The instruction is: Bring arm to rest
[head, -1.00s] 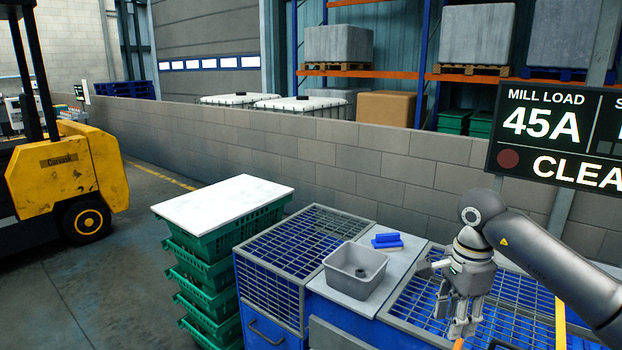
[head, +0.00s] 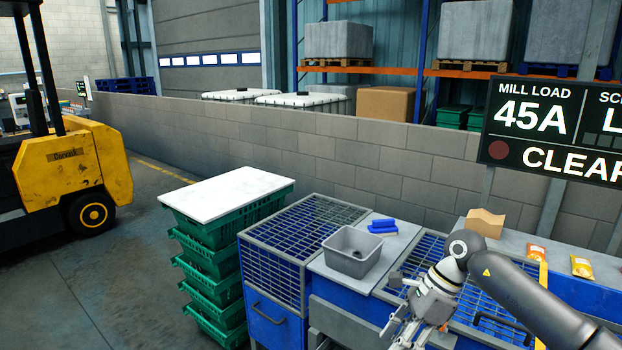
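My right arm comes in from the right, and its gripper (head: 415,334) points down and to the left in front of the blue grid-topped bench. Its fingers look spread apart, with nothing visible between them. The fingertips are close to the bottom edge of the view. A small orange spot shows beside the fingers, too small to tell what it is. My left gripper is not in view.
A grey bin (head: 352,262) and blue block (head: 382,226) sit on the bench's left worktop. Stacked green crates (head: 215,270) with a white lid stand left. A yellow forklift (head: 70,165) is further left.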

